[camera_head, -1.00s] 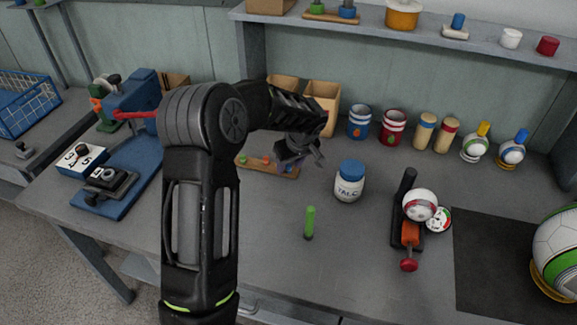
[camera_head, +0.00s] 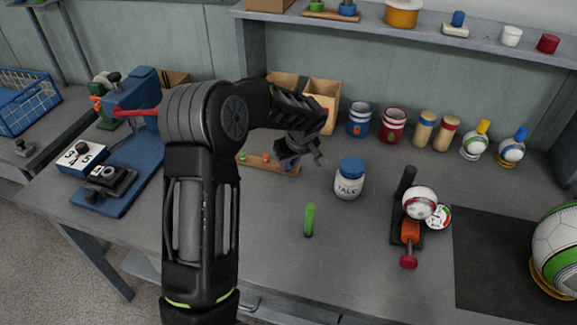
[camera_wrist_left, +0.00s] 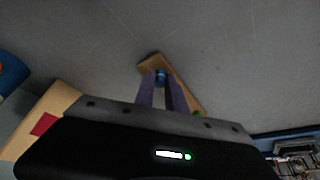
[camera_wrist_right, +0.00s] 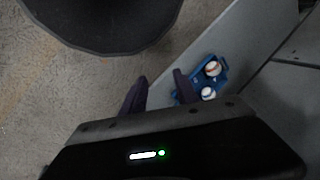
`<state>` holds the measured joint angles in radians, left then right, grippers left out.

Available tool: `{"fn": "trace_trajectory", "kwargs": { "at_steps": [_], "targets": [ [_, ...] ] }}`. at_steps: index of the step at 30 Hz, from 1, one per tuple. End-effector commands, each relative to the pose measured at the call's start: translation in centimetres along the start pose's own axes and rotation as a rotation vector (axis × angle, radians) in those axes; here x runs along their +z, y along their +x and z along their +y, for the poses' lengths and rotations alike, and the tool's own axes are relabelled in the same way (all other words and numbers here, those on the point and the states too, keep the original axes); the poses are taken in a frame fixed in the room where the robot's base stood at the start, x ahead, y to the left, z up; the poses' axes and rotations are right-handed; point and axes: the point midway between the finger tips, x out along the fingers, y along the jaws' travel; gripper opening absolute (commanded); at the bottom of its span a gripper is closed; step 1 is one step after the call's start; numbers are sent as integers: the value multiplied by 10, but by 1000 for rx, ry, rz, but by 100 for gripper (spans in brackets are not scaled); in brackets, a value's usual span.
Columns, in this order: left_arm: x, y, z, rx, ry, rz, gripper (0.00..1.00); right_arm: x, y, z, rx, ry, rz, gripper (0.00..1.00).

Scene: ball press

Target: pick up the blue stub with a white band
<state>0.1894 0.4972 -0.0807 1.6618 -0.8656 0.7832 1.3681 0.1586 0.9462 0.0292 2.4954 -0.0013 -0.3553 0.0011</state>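A wooden rack (camera_head: 284,170) lies on the bench, with small coloured stubs standing on it. My left gripper (camera_head: 303,158) reaches down at the rack's right end, pointing at the bench. In the left wrist view a blue stub (camera_wrist_left: 161,76) shows between the fingertips of my left gripper (camera_wrist_left: 161,80), over the rack (camera_wrist_left: 148,67). The gap between the fingers is narrow, about the stub's width; I cannot tell whether they touch it. Its white band does not show clearly. My right gripper (camera_wrist_right: 160,80) is open and empty, away from the bench top.
A talc jar (camera_head: 349,180) and an upright green stick (camera_head: 309,220) stand right of the rack. Cardboard bins (camera_head: 322,98) and a blue tin (camera_head: 360,122) are behind. A black holder with a ball (camera_head: 420,204) is further right. Open bench lies in front.

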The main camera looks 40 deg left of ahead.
Motion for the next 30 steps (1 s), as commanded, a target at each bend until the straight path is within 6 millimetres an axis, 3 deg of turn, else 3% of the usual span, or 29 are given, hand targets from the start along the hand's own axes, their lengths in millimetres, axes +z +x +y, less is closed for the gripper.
{"fn": "trace_trajectory", "kwargs": {
  "at_steps": [5,21,26,30],
  "targets": [
    [0,0,0,0,0,0,0,0,0,0,0,0,0,36],
    [-1,-1,0,1,-1,1,0,0,0,0,0,0,0,36],
    [-6,-14,1,2,0,3,0,0,3,1,0,0,0,36],
    [-16,-36,1,3,-2,4,0,0,6,2,0,0,0,36]
  ]
}}
